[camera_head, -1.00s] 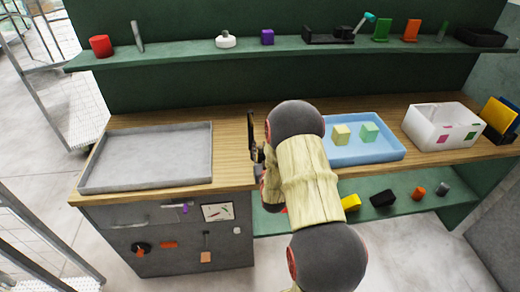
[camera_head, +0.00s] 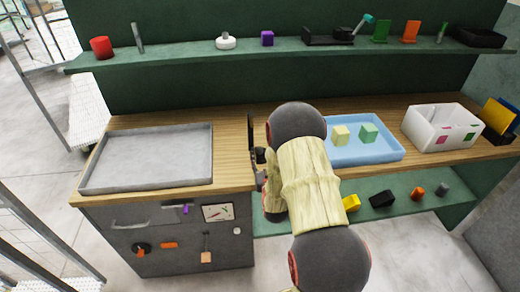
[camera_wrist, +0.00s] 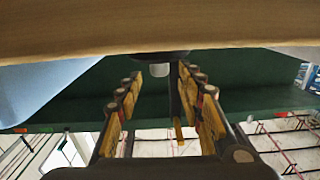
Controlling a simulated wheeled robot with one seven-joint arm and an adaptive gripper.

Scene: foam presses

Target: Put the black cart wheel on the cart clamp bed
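My gripper (camera_head: 257,156) is mostly hidden behind my arm in the head view, at the dark gap right of the grey tray. In the wrist view my gripper (camera_wrist: 161,76) is open, its fingers apart on both sides. A dark rounded thing with a small light grey cylinder (camera_wrist: 160,70) shows past the fingertips, below the wooden band. A thin dark upright bar runs between the fingers. I cannot tell whether the dark thing is the black cart wheel. A small black round thing with orange (camera_head: 141,248) is on the cabinet front. I cannot identify the cart clamp bed.
The empty grey tray (camera_head: 93,182) is on the left worktop. The blue tray (camera_head: 375,155) holds two small blocks, with a white bin (camera_head: 432,138) right of it. The upper shelf (camera_head: 185,50) and lower green shelf (camera_head: 290,222) carry several small items.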

